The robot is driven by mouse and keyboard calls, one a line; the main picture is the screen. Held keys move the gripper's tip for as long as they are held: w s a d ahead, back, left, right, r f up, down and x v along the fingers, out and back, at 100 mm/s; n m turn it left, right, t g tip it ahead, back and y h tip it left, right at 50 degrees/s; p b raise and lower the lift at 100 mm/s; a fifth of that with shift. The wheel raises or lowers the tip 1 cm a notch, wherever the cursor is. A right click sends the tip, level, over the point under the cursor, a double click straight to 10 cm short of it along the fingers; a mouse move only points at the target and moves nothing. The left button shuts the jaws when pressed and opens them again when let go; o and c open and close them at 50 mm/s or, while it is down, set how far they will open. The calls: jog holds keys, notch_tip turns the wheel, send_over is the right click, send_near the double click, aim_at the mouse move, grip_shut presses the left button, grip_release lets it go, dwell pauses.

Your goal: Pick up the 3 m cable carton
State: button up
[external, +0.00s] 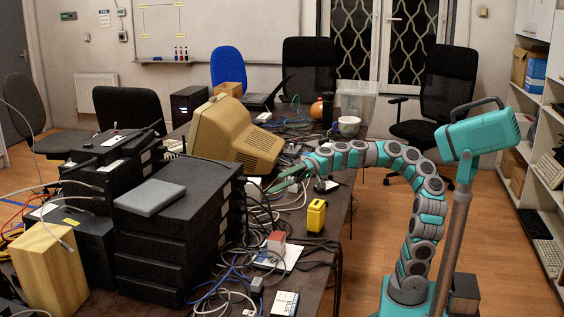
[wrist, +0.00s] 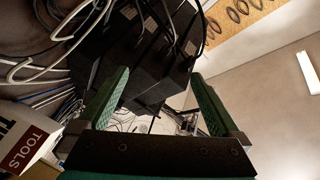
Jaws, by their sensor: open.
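I cannot tell for sure which box is the 3 m cable carton, as no label reading "3 m" is legible. A small white and blue printed box (external: 284,303) stands at the near edge of the table in the external view. A small red and white box (external: 277,243) sits farther back among cables. My gripper (external: 287,180) is above the cables, in front of the beige monitor, away from both boxes. In the wrist view my gripper (wrist: 160,88) is open, with nothing between its fingers. A white and dark red box marked TOOLS (wrist: 28,138) shows at the left there.
A yellow device (external: 316,215) stands near the table's right edge. Stacked black equipment (external: 180,235) and a wooden block (external: 48,268) fill the left. The beige monitor (external: 225,135) is behind my gripper. Loose cables cover much of the table.

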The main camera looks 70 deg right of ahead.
jog(key=s+d+f+m+t+h+b, duration=0.2)
jog(key=d+m+t+h+b, duration=0.45)
jog(key=d+m, duration=1.2)
jog(key=s+d+f+m+t+h, duration=0.1)
jog(key=s+d+f+m+h, duration=0.1)
jog(key=m, duration=0.4)
jog(key=s+d+f+m+h+b, duration=0.1)
jog(key=d+f+m+h, duration=0.1)
jog(key=m+h, duration=0.2)
jog(key=s+d+f+m+t+h, duration=0.1)
jog(key=s+d+f+m+h, duration=0.1)
jog(key=m, duration=0.7)
jog(key=shift+s+f+t+h, duration=0.3)
jog(key=shift+t+h, duration=0.05)
jog(key=shift+h, duration=0.3)
jog(key=shift+w+d+f, duration=0.1)
jog(key=shift+d, duration=0.05)
jog(key=shift+w, duration=0.25)
jog(key=shift+w+d, duration=0.15)
jog(key=shift+w, duration=1.75)
jog(key=shift+w+d+f+b, duration=0.15)
jog(key=shift+w+b, duration=0.1)
jog(key=shift+w, duration=1.45)
jog(key=shift+w+d+b, duration=0.1)
jog(key=shift+w+b, duration=0.1)
jog(key=shift+w, duration=1.85)
jog(key=shift+c, duration=0.4)
